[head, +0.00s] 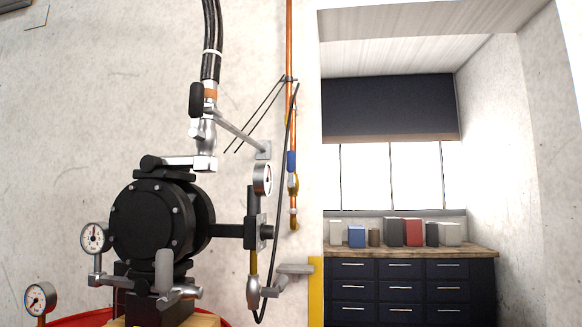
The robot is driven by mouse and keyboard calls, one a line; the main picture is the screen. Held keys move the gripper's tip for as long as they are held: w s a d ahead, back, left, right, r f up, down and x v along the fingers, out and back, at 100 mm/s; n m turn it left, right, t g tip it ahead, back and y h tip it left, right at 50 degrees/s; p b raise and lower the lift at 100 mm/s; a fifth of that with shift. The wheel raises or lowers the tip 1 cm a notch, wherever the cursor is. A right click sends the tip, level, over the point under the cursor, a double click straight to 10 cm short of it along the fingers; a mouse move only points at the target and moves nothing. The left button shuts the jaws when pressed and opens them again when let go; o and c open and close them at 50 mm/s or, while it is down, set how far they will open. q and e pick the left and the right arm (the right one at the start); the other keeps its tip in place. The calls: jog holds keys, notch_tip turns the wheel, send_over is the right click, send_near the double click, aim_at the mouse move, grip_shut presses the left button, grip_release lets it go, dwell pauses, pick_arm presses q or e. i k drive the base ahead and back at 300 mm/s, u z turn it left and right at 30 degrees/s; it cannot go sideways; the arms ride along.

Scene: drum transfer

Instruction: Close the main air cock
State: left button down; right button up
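A copper air pipe (289,60) runs down the wall right of the pump. Low on it is a brass valve (293,184) with a blue handle (291,161), which looks like the main air cock. The blue handle stands upright, in line with the pipe. A thin black hose (283,170) passes just left of it and partly overlaps the pipe. Neither of my grippers shows in the head view.
A black pump (150,222) stands at left above a red drum (78,321), with a thick black hose (211,40) above it. Pressure gauges (95,237) and grey-handled valves (164,268) surround it. A dark cabinet (410,290) with boxes stands in the alcove at right.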

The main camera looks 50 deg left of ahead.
aim_at(290, 161)
jog(key=z, duration=0.35)
jog(key=k, duration=0.5)
jog(key=z, duration=1)
jog(key=k, duration=0.8)
jog(key=i, duration=1.9)
jog(key=u, duration=1)
jog(key=i, duration=1.15)
jog(key=u, duration=1.45)
jog(key=i, duration=0.9)
jog(key=u, duration=1.1)
